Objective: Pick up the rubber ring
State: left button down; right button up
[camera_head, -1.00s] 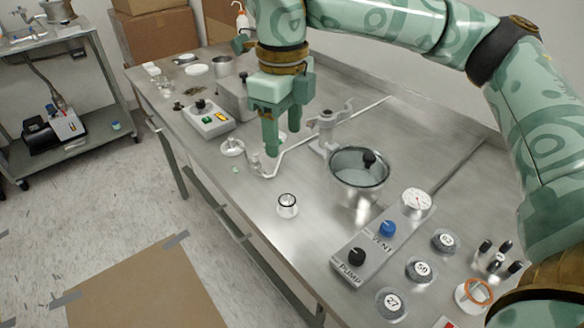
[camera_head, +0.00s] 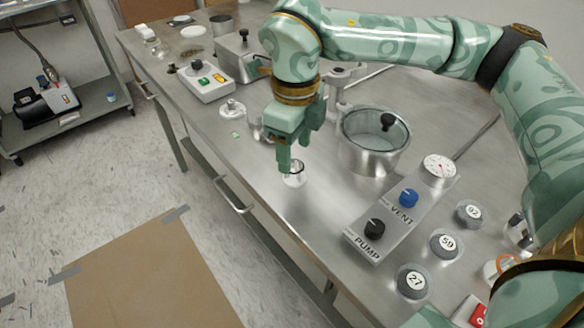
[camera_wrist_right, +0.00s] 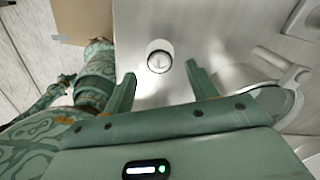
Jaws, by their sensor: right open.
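A thin orange ring (camera_head: 506,262) lies on a small pale dish at the right, partly hidden by my arm. A small clear cup with a dark ring around its rim (camera_head: 294,174) stands on the steel table. I cannot tell which ring is the rubber one. My right gripper (camera_head: 301,147) is open and empty, pointing down above and just behind the cup; one finger overlaps its rim in the head view. In the right wrist view the cup (camera_wrist_right: 159,60) lies ahead between the open fingers (camera_wrist_right: 161,73). My left gripper is not in view.
A glass-lidded steel pot (camera_head: 372,150) stands right of the gripper. The panel with PUMP and VENT knobs (camera_head: 400,212) and numbered round weights (camera_head: 445,244) are nearer. A grey control box (camera_head: 207,85) is at the back left. Bare table lies in front of the cup.

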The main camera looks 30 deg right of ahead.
notch_tip(320, 180, down, 3)
jog(key=shift+w+r, duration=0.1)
jog(key=shift+r, duration=0.25)
jog(key=shift+f, duration=0.25)
dwell(0.3)
jog(key=c, duration=0.9)
